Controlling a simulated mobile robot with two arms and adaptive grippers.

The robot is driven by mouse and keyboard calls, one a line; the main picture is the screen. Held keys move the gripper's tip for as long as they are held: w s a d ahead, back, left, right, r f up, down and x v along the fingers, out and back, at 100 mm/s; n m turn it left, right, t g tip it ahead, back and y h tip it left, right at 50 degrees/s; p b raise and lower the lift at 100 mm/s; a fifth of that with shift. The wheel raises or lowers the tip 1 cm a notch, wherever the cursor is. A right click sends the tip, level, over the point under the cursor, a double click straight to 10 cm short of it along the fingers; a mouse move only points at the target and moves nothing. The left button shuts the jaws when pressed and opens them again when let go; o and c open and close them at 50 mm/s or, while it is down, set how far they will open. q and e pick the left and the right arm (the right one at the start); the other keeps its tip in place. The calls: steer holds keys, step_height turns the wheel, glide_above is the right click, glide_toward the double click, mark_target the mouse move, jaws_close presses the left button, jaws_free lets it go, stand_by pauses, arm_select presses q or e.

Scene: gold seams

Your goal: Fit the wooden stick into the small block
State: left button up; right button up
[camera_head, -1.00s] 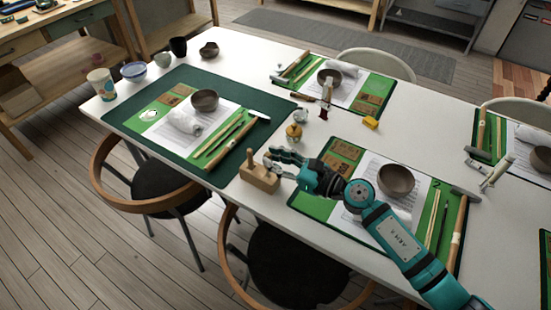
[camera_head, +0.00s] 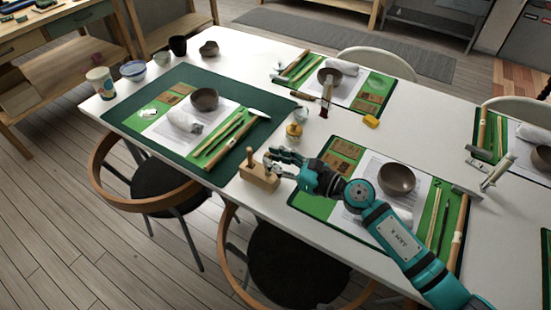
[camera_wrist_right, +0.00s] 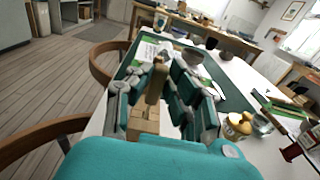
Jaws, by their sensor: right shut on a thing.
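The small block (camera_head: 259,178) is light wood and stands near the table's front edge. It also shows in the wrist view (camera_wrist_right: 142,122), partly covered by my fingers. The wooden stick (camera_head: 250,156) stands roughly upright at the top of the block. In the wrist view the stick (camera_wrist_right: 155,84) is between the fingers of my right gripper (camera_wrist_right: 162,76), which is shut on it. In the head view my right gripper (camera_head: 268,163) reaches in from the right, just above the block. Fingers hide where stick and block meet, so I cannot tell how deep it sits. My left gripper is not in view.
A green mat with a dark bowl (camera_head: 397,179) lies under my right arm. A larger dark green mat (camera_head: 133,98) lies behind and left of the block. A small lidded jar (camera_head: 294,131) stands behind the gripper. Chairs (camera_head: 160,180) line the front edge.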

steer(key=o, duration=0.9)
steer(key=shift+c, duration=0.2)
steer(key=v, duration=0.5)
steer(key=shift+b, duration=0.4)
steer(key=f+v, duration=0.1)
steer(key=v, duration=1.1)
steer(key=shift+r, duration=0.4)
